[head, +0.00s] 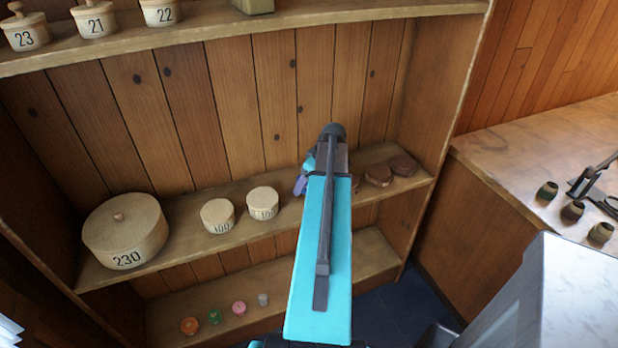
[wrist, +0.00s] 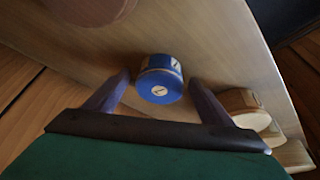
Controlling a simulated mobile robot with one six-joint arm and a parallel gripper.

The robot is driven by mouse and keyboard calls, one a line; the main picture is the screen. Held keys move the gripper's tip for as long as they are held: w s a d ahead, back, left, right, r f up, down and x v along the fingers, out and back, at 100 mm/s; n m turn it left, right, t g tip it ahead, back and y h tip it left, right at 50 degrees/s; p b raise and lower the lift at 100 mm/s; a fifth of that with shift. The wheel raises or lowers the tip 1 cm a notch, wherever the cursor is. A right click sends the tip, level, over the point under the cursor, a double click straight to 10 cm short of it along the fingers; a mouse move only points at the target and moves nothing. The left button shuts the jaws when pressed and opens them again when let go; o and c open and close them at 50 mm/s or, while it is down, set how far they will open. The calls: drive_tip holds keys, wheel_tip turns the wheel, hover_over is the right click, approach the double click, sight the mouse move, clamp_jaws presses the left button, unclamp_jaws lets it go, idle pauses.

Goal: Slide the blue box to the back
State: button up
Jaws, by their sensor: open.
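The blue box (wrist: 160,82) is a small round blue box with pale marked patches, standing on the wooden shelf (wrist: 215,50) in the wrist view. My gripper (wrist: 159,78) is open, with one purple finger on each side of the box. The fingers look apart from it, with a small gap on each side. In the head view my arm hides the blue box, and only a bit of my gripper (head: 301,184) shows beside the arm, over the middle shelf.
Brown round boxes (head: 378,175) stand right of my arm. Pale round boxes marked 100 (head: 218,216) and a large one marked 230 (head: 125,232) stand left on the same shelf. The plank back wall (head: 250,100) closes the shelf behind. Small coloured pieces (head: 214,316) sit on the lower shelf.

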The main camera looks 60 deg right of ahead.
drive_tip(key=c, duration=1.1)
drive_tip(key=shift+w+d, duration=0.1)
drive_tip(key=shift+w, duration=0.05)
